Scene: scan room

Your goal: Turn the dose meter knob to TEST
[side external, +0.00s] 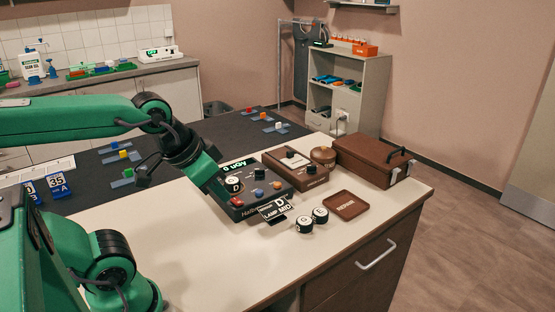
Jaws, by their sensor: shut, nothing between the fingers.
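The dose meter (246,207) is a dark box on the pale counter with a green-lit display reading 0 uGy (235,166). On its top are a black knob (260,174), a white round piece marked D (233,184), and small blue and orange buttons. The knob's pointer direction and the TEST mark are too small to read. My gripper (208,179) is shut and empty, angled down at the meter's left end, near the D piece. I cannot tell whether it touches the meter. My arm comes in from the left.
A brown box with black knobs (309,179) stands just behind the meter. A brown case (370,162), a round tin (323,154) and a brown tray (347,205) are to the right. White lettered pieces (305,224) and a label plate (273,209) lie in front.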

